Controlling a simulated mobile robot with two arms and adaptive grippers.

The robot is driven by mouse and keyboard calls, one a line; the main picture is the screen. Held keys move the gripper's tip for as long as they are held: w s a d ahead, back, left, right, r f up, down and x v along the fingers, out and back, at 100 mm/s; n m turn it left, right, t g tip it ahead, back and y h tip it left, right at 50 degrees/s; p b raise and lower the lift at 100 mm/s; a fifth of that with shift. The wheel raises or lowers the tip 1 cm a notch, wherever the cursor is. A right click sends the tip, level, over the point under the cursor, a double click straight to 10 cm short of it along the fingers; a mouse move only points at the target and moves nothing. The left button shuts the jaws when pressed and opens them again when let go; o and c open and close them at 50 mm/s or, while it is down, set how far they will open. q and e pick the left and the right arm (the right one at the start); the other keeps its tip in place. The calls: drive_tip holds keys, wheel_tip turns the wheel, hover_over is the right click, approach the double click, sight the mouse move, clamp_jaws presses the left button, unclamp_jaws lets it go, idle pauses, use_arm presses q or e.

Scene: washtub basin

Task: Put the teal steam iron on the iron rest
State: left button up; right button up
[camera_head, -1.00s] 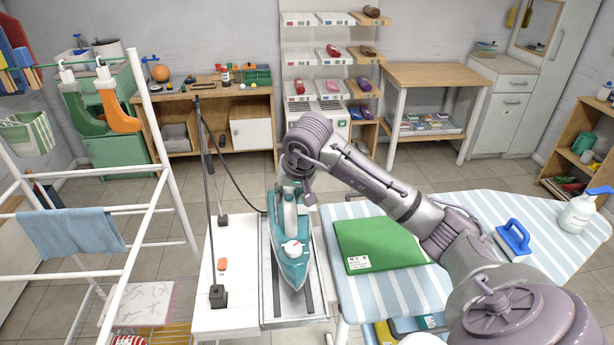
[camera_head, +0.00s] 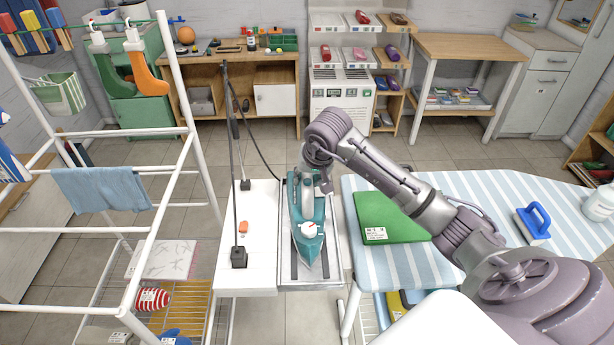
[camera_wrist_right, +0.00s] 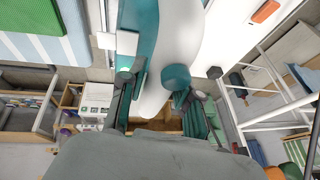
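The teal steam iron (camera_head: 308,243) has a white dial and lies with its tip toward me over the iron rest (camera_head: 332,268), a pale metal tray with dark strips. I cannot tell whether its sole touches the rest all along. My right gripper (camera_head: 309,188) is at the iron's far end, partly hidden by its own wrist. In the right wrist view, the gripper's fingers (camera_wrist_right: 154,82) stand on either side of the iron's white handle (camera_wrist_right: 153,98), which fills the gap between them. My left gripper is not in view.
A white board with an orange block (camera_head: 243,226) and black posts with a cord (camera_head: 239,256) adjoins the rest on the left. The striped ironing board (camera_head: 373,262) with a green folded cloth (camera_head: 385,220) is close on the right. A white drying rack (camera_head: 170,215) stands left.

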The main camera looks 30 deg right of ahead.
drive_tip(key=shift+o, duration=1.4)
drive_tip(key=shift+r, duration=0.15)
drive_tip(key=shift+s+r, duration=0.1)
drive_tip(key=shift+r, duration=0.15)
drive_tip(key=b+v, duration=0.2)
drive_tip(key=v, duration=0.9)
drive_tip(key=shift+s+r, duration=0.2)
